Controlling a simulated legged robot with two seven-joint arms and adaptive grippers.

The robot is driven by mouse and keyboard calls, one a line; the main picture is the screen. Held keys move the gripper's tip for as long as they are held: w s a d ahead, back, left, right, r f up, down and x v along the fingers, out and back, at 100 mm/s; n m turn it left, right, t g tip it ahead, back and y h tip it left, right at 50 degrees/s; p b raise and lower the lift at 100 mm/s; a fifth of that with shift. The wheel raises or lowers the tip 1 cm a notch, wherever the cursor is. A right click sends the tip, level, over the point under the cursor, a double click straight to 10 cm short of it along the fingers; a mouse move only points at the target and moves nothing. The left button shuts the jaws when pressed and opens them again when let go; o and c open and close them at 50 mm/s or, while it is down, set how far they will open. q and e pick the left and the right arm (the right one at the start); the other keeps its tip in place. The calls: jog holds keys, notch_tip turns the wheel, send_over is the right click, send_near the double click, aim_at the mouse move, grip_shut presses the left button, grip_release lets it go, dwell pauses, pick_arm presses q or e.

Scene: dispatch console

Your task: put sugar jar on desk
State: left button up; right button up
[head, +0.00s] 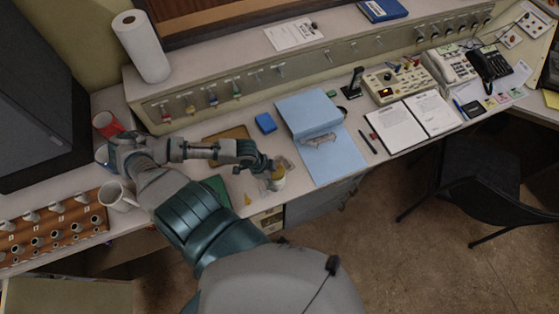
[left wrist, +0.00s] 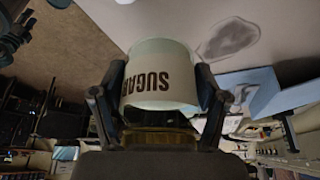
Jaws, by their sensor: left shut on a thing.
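The sugar jar (head: 278,182) is a small pale jar with a yellowish top, at the front edge of the desk (head: 230,125) in the head view. In the left wrist view the jar (left wrist: 160,75) fills the middle, with dark "SUGAR" lettering upside down. My left gripper (head: 272,170) is shut on it, with one dark finger on each side in the wrist view (left wrist: 160,95). I cannot tell whether the jar's base touches the desk. The arm hides part of the desk behind it. My right gripper is not in view.
A blue folder (head: 345,157) lies right of the jar, with a small blue box (head: 266,123) behind. A white mug (head: 117,196) and a red mug (head: 107,124) stand at left. A brown tray (head: 230,136) lies behind the arm. A black chair (head: 485,185) stands at right.

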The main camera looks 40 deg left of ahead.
pick_arm(q)
jog(key=w+a, duration=0.1)
jog(key=w, duration=0.1)
jog(key=w+a, duration=0.2)
jog(key=w, duration=0.1)
jog(key=w+a+f, duration=0.1)
jog(key=w, duration=0.2)
jog(key=shift+w+a, duration=0.15)
jog(key=shift+a, duration=0.15)
jog(key=shift+d+f, duration=0.1)
jog(key=shift+f, duration=1.6)
jog(key=o, duration=1.6)
jog(key=shift+c, duration=0.2)
jog(key=p+v, duration=0.1)
jog(key=v, duration=1.1)
